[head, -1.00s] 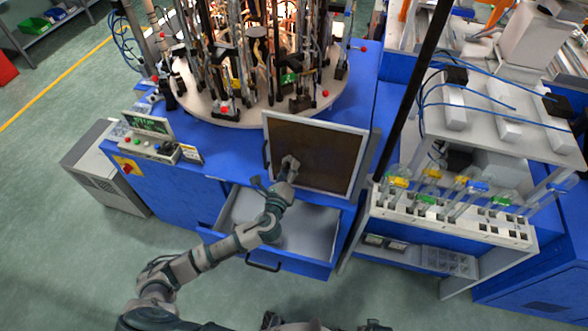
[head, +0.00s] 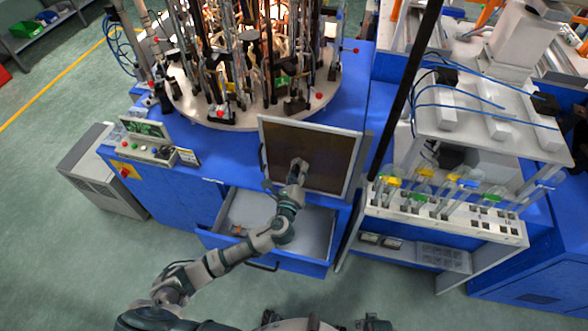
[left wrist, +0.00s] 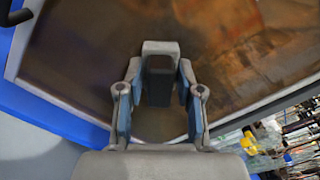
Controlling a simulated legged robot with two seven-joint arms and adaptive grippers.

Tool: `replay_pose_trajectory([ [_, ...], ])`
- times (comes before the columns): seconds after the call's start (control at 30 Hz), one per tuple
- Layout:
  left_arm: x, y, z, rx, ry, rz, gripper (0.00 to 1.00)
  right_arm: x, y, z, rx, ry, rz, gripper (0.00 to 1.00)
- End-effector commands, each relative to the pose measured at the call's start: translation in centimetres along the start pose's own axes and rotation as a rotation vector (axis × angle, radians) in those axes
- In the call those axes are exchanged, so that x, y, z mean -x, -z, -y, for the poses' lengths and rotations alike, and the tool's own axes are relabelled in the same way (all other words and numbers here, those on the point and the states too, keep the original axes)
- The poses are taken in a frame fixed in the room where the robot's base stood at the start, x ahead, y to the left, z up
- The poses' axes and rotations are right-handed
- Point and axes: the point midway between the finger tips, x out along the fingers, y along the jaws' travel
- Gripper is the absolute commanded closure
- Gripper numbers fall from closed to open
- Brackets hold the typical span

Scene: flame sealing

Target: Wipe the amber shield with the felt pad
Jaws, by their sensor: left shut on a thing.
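The amber shield (head: 335,150) is a dark brown, see-through panel in a pale frame, standing tilted at the front of the blue machine. My left gripper (head: 298,166) is in front of its middle-left part. In the left wrist view, the gripper (left wrist: 160,95) is shut on a small block with a grey edge and dark face, which looks like the felt pad (left wrist: 160,78). The pad is at or very near the amber surface (left wrist: 85,55); contact cannot be told for sure. The surface looks streaked and blotchy.
An open drawer (head: 318,222) lies below the shield, under my left forearm. A black handle (left wrist: 15,12) sits beside the shield's frame. A round carousel (head: 240,113) with glass and burners stands behind. A rack (head: 450,223) with coloured fittings and a dark post stand at right.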

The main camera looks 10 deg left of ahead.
Motion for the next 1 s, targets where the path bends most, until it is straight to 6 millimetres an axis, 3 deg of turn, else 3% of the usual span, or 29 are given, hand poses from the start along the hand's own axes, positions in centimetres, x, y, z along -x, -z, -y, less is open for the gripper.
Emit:
replay_pose_trajectory([
  [0.43,-0.3,2.4,2.5,0.001,0.001,-0.001,0.92,0.3,0.1,0.0,0.000,0.000,-0.001,0.60],
  [0.77,-0.1,1.2,3.7,0.001,0.002,0.001,0.92,2.2,0.8,-0.1,0.000,-0.001,-0.005,0.60],
  [1.0,-0.1,0.6,2.9,-0.002,-0.001,0.001,0.92,2.4,0.8,-0.1,0.000,-0.001,-0.005,0.60],
])
